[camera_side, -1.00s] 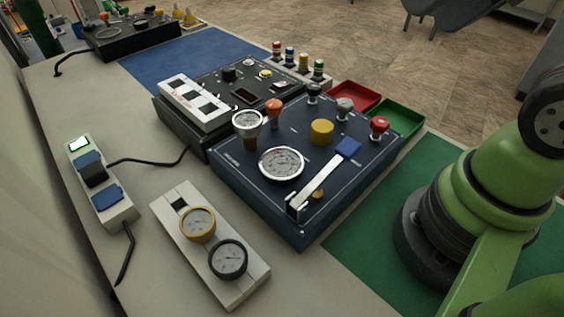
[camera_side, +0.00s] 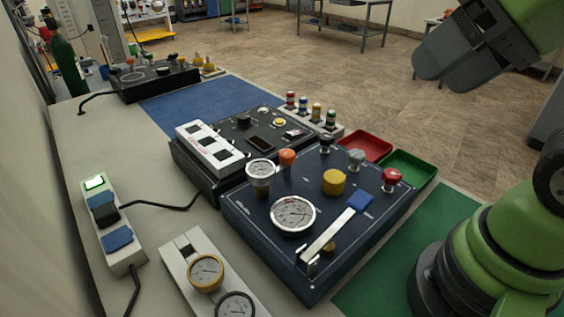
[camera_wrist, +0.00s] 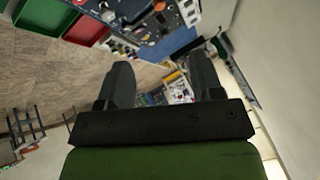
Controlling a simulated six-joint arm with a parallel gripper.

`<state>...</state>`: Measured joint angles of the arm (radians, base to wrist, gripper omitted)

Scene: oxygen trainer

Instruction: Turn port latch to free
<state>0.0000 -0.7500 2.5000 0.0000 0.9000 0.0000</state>
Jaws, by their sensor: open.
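The dark blue trainer panel (camera_side: 262,224) lies on the bench, tilted toward the camera. A silver lever (camera_side: 326,232) with a blue end (camera_side: 361,201) lies across its right part; I cannot tell whether this is the port latch. The panel also carries a round white gauge (camera_side: 293,214), a yellow knob (camera_side: 335,182), an orange knob (camera_side: 287,157) and a red knob (camera_side: 391,177). My gripper (camera_side: 470,60) is up at the top right, well clear of the panel. Its two dark fingers are apart and empty in the wrist view (camera_wrist: 162,80).
A black panel (camera_side: 205,176) with a white block (camera_side: 210,148) adjoins the blue one. Red (camera_side: 366,146) and green (camera_side: 411,168) trays sit behind. A two-gauge block (camera_side: 182,262) and a switch strip (camera_side: 113,226) lie at left. The green mat (camera_side: 420,247) has bare room.

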